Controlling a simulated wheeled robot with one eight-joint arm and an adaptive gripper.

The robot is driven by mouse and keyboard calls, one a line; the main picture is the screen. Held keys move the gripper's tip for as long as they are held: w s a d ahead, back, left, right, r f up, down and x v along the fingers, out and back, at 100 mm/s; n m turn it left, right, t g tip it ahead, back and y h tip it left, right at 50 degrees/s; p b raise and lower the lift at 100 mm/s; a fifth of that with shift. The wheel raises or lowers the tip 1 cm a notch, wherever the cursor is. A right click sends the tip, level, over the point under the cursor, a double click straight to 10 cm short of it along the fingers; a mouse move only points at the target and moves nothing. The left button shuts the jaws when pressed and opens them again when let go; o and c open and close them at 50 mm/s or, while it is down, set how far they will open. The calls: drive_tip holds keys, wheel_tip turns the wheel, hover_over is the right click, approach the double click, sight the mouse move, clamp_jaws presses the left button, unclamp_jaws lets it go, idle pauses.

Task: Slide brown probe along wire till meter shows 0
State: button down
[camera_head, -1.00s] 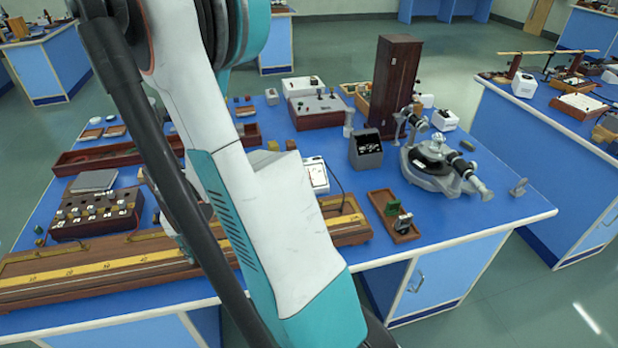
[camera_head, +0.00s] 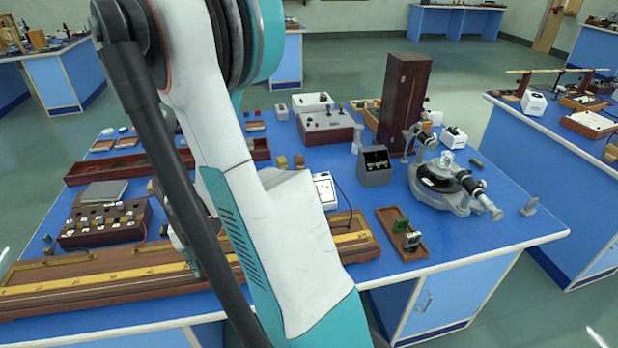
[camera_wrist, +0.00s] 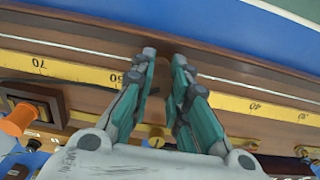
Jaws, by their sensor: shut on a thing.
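The wooden metre bridge with its yellow scale (camera_head: 105,277) runs along the front left of the bench. In the wrist view the scale (camera_wrist: 70,70) shows marks near 70, 50 and 40, and the thin pale wire (camera_wrist: 245,82) runs beside it. My gripper (camera_wrist: 164,55) is over the wire near the 50 mark, its fingers close together. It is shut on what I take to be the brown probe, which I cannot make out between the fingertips. A white meter (camera_head: 326,192) stands behind the bridge, partly hidden by my arm; its reading is too small to tell.
A dark box with several knobs (camera_head: 105,222) stands behind the bridge on the left. A wooden tray (camera_head: 388,217) and a spectrometer (camera_head: 447,187) are to the right. An orange cylinder (camera_wrist: 18,120) shows at the wrist view's left.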

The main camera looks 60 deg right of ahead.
idle(0.3)
drive_tip(key=c, duration=1.5)
unclamp_jaws()
drive_tip(key=shift+o, duration=0.2)
drive_tip(key=shift+r, duration=0.1)
wheel_tip(320, 180, up, 12)
